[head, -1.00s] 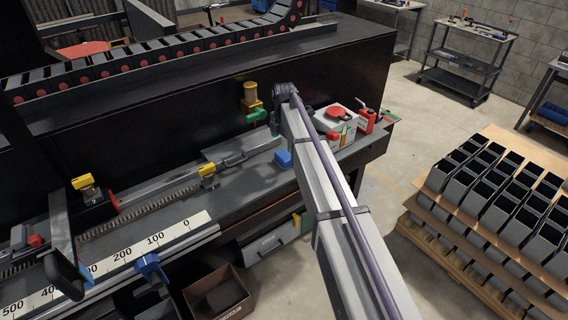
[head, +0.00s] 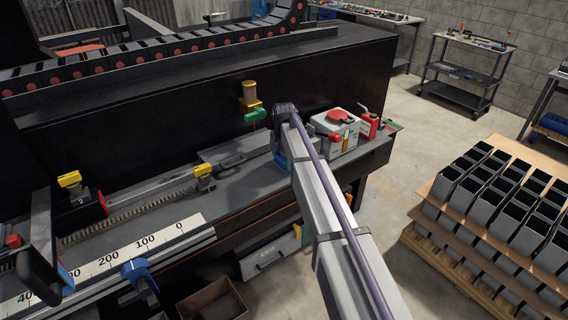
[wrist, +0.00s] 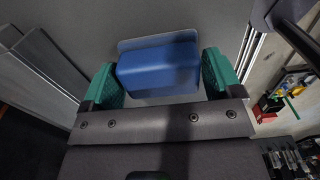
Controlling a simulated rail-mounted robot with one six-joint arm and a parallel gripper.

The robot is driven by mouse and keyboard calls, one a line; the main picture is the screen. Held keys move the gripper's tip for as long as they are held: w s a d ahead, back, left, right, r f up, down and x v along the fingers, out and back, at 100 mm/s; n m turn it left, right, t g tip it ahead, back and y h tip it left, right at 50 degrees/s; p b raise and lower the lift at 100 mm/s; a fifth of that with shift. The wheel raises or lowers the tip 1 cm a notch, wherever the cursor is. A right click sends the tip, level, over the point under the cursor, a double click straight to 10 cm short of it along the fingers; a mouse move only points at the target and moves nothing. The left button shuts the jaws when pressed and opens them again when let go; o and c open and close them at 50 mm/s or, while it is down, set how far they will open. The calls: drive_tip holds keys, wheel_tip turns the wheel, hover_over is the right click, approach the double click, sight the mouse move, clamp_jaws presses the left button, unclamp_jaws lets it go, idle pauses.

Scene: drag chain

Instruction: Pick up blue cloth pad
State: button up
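The blue cloth pad (wrist: 158,68) is a folded block lying on the grey bench top (wrist: 200,18). In the wrist view it sits between the two green fingertips of my gripper (wrist: 162,80), which are spread to its left and right. The fingers look open around the pad, with a narrow gap on the right; whether the left one touches it I cannot tell. In the head view only a small part of the pad (head: 281,161) shows beside my arm, and the arm hides my gripper.
Right of my arm on the bench are a white box with a red top (head: 337,127) and a red can (head: 368,124). A grey bar with a handle (head: 228,158) lies to the left.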

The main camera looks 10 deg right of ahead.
drive_tip(key=c, duration=0.6)
drive_tip(key=shift+r, duration=0.1)
wheel_tip(320, 180, up, 10)
drive_tip(key=p, duration=1)
drive_tip(key=shift+r, duration=0.1)
drive_tip(key=shift+f, duration=0.2)
